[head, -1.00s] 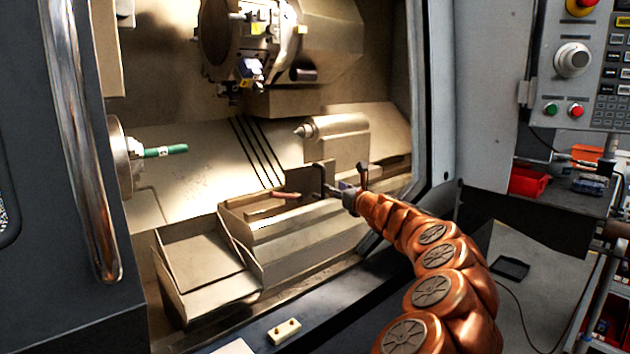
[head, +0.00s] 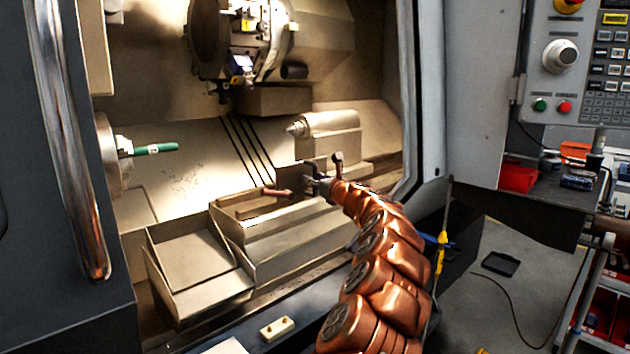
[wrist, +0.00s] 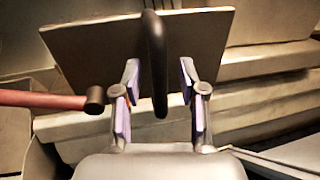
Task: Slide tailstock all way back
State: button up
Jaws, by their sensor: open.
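The tailstock (head: 335,138) is a pale block with a pointed centre facing left, at the right side inside the machine. A flat upright plate (head: 316,164) stands in front of and below it; this plate also fills the upper wrist view (wrist: 85,50). A black curved handle (wrist: 154,70) hangs in front of the plate. My gripper (head: 308,184) is open at this plate. In the wrist view its fingers (wrist: 160,97) stand on either side of the handle's lower part, with gaps visible. The handle is mostly hidden in the head view.
A reddish rod with a dark end (wrist: 45,99) lies left of my fingers. The chuck (head: 108,160) with a green bar (head: 155,149) is far left. The tool turret (head: 240,40) hangs above. The door frame (head: 432,100) stands close right of my arm. A metal tray (head: 190,262) is front left.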

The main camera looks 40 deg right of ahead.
jog(key=shift+w, duration=0.2)
grip_shut()
dwell(0.4)
dwell(0.3)
